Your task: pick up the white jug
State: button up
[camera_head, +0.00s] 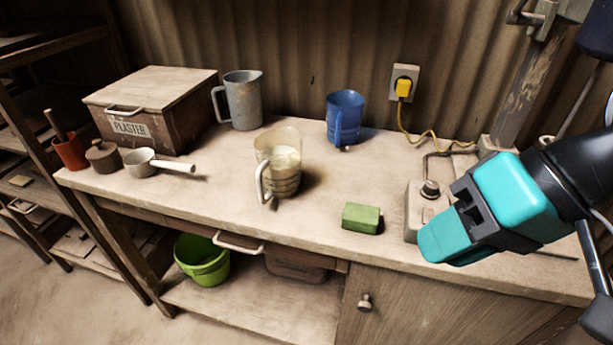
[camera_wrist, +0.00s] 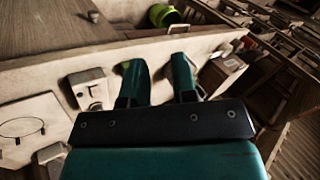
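The white jug (camera_head: 279,168) is cream-coloured and see-through, with ridges round its lower part. It stands upright on the workbench, left of its middle in the head view, with its handle towards the front left. My gripper (camera_head: 446,238) is well to the right of the jug, over the bench's front right part, apart from it. In the wrist view the two teal fingers (camera_wrist: 158,70) stand apart with a gap between them and nothing held. I cannot make out the jug clearly in the wrist view.
A green block (camera_head: 361,218) lies between jug and gripper. A control box (camera_head: 414,208) sits beside my gripper. A blue jug (camera_head: 345,116) and grey jug (camera_head: 241,101) stand behind. A white ladle (camera_head: 143,163) and plaster box (camera_head: 150,110) are left. Bench in front of the white jug is clear.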

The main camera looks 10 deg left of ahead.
jog(key=w+a+f+m+y+b, duration=0.3)
jog(key=a+f+m+y+b, duration=0.25)
jog(key=a+f+m, duration=0.2)
jog(key=m+t+y+b, duration=0.55)
jog(key=m+b, duration=0.25)
jog(key=m, duration=1)
send_near(262, 186)
jog(key=shift+m+t+h, duration=0.45)
jog(key=shift+t+h, duration=0.15)
jog(key=shift+t, duration=0.15)
jog(key=p+x, duration=0.4)
jog(key=s+p+x, duration=0.1)
jog(key=p+x, duration=0.1)
jog(key=shift+a+r, duration=0.25)
jog(key=shift+a, duration=0.3)
jog(key=shift+p+x, duration=0.7)
jog(key=shift+x, duration=2.2)
jog(key=shift+w+d+r, duration=0.1)
jog(key=shift+w, duration=0.1)
grip_shut()
